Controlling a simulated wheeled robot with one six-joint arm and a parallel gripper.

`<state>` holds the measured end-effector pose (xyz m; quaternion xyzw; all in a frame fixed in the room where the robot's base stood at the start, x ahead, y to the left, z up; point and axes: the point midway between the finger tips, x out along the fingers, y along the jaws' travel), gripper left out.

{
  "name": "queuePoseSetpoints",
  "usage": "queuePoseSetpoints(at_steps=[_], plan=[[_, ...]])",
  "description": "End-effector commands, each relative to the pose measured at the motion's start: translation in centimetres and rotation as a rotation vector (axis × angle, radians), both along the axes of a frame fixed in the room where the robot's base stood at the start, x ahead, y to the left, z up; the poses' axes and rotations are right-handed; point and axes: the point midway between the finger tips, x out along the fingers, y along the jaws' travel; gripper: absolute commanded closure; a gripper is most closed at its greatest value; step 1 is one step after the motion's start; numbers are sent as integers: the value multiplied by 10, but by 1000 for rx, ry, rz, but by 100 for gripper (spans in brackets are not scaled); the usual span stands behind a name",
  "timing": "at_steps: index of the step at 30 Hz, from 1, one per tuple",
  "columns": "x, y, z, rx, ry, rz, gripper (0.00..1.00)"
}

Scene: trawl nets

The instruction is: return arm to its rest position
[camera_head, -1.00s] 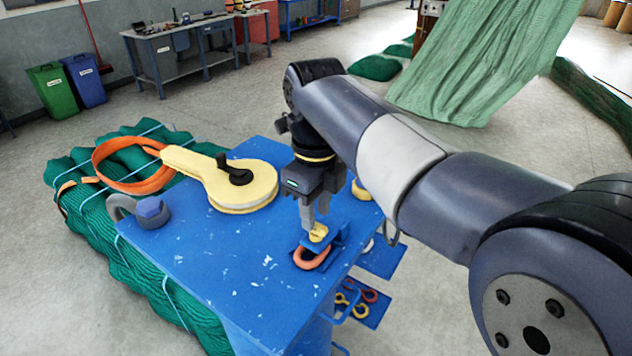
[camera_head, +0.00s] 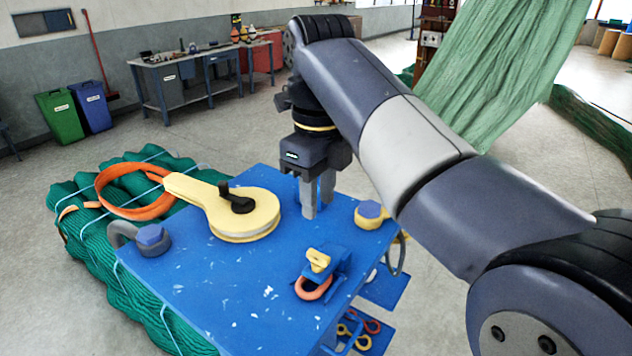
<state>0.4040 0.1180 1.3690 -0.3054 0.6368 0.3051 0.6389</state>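My gripper (camera_head: 317,206) points down above the blue tabletop (camera_head: 205,295), behind the small blue block with a yellow part. Its two fingers show a gap between them and nothing in it, so it is open and empty. My arm reaches in from the lower right, bent at a raised elbow. The yellow part (camera_head: 318,260) sits on the blue block (camera_head: 333,264). An orange ring (camera_head: 313,288) hangs at the block's front. The fingers are apart from these.
A yellow pulley-like tool (camera_head: 245,221) lies left of my gripper. A yellow piece with a blue top (camera_head: 370,212) is close on the right, a grey shackle (camera_head: 150,239) at the left edge. Green netting (camera_head: 100,250) and an orange strap (camera_head: 135,205) flank the table. Open floor lies behind.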

Motion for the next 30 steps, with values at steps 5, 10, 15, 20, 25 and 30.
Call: queuePoseSetpoints(at_steps=[5, 10, 15, 20, 25, 30], plan=[[0, 0, -10, -1, 2, 0, 68], [-1, 0, -35, -2, 5, 0, 68], [-1, 0, -64, -2, 7, 0, 68], [0, 0, -88, -2, 5, 1, 68], [0, 0, -105, -1, 3, 1, 68], [0, 0, -109, 0, 3, 13, 68]])
